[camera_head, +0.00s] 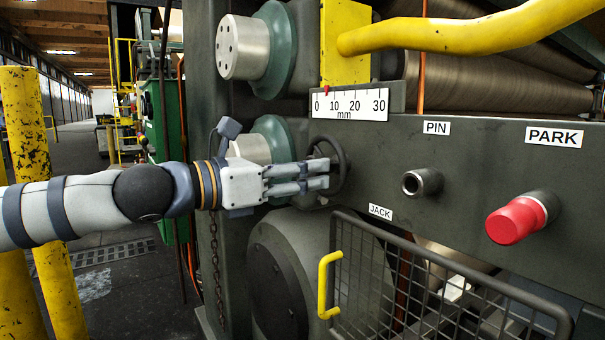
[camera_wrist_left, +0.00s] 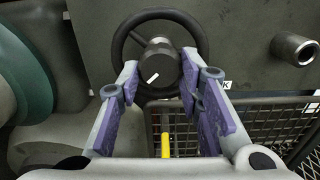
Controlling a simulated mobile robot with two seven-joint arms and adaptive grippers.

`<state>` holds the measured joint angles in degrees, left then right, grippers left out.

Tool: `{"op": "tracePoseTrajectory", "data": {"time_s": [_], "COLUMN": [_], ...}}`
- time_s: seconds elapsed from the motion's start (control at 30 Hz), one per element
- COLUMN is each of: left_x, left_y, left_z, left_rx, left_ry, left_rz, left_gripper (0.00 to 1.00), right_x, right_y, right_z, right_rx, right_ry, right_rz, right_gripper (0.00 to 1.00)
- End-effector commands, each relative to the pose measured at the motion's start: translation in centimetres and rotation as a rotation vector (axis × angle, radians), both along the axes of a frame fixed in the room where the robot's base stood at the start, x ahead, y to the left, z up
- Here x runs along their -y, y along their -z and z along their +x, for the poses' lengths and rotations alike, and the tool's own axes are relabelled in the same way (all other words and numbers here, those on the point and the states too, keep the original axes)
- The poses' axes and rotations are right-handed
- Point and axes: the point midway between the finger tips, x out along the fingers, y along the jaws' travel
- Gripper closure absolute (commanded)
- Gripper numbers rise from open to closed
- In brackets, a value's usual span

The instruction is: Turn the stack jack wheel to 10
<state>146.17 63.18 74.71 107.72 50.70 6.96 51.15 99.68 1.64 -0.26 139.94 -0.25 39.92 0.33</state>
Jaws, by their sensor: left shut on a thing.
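The black jack wheel (camera_head: 344,160) stands on the dark panel above the JACK label (camera_head: 380,212). It shows face-on in the left wrist view (camera_wrist_left: 160,14), with a hub bearing a white line tilted up to the right. My left gripper (camera_head: 326,174) reaches the wheel from the left, and its fingers are shut on the wheel's hub, one at each side in the wrist view (camera_wrist_left: 159,78). The millimetre scale (camera_head: 349,104) is above the wheel. Its small red pointer (camera_head: 326,88) is between 0 and 10, about midway. My right gripper is out of view.
To the right are the PIN socket (camera_head: 422,182) and the red PARK knob (camera_head: 513,220). A mesh guard (camera_head: 430,285) with a yellow handle (camera_head: 325,285) stands below the wheel. A yellow bar crosses the upper right. Yellow posts (camera_head: 25,120) stand at the left.

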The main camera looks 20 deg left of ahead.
Motion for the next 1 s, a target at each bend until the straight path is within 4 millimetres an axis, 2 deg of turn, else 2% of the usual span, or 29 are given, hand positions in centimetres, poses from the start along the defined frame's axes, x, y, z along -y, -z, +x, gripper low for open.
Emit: {"op": "tracePoseTrajectory", "data": {"time_s": [1.0], "left_x": [0.3], "left_y": [-0.2], "left_z": [-0.2], "left_rx": [-0.588], "left_ry": [0.002], "left_rz": [-0.760], "left_gripper": [0.95], "right_x": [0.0], "right_y": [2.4], "right_z": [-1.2], "right_rx": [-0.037], "right_ry": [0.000], "right_rz": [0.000], "right_gripper": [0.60]}}
